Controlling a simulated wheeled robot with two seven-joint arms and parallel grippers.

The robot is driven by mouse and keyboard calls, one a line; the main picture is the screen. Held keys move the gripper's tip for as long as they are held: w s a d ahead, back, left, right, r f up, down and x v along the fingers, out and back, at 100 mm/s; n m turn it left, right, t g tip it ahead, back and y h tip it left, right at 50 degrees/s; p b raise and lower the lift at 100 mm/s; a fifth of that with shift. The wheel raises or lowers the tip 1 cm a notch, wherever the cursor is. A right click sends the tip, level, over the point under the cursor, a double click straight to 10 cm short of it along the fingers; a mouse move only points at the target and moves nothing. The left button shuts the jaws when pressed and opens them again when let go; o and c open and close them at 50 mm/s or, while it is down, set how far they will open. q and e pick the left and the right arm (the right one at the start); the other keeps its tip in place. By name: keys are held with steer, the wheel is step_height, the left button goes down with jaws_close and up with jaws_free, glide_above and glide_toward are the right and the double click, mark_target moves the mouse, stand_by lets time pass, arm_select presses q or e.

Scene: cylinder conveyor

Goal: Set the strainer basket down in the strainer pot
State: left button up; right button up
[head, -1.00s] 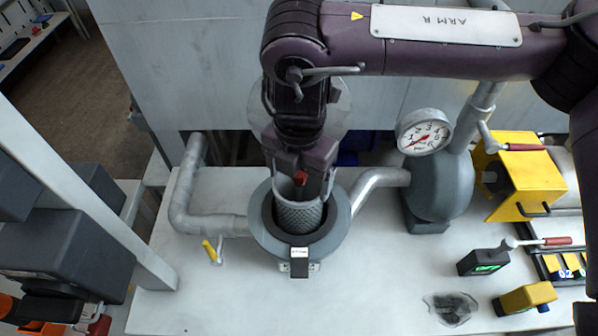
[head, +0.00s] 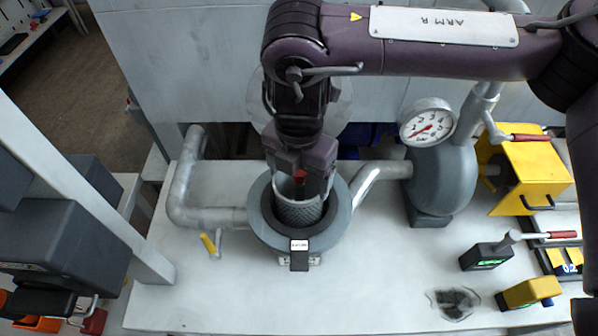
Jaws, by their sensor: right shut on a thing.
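The strainer pot (head: 262,229) is a round grey vessel with a wide flange, standing on the white bench between pipes. The strainer basket (head: 299,213) is a perforated metal cylinder with a red part at its top. It stands upright within the pot's opening, its lower part hidden inside. My right gripper (head: 301,186) points down from above and is shut on the basket at its top. I cannot tell whether the basket touches the pot's bottom. My left gripper is not clearly in view.
A pressure gauge (head: 427,121) and grey vessel (head: 440,185) stand right of the pot. A yellow-handled valve (head: 210,245) is at its left. A yellow box (head: 525,180), a small black device (head: 485,257) and a dark wet patch (head: 454,302) lie to the right. The front bench is clear.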

mark_target(299, 194)
steer(key=shift+f+b, duration=2.05)
steer(key=shift+f, duration=0.85)
steer(key=o, duration=1.3)
step_height(299, 194, up, 8)
steer(key=shift+f, duration=0.1)
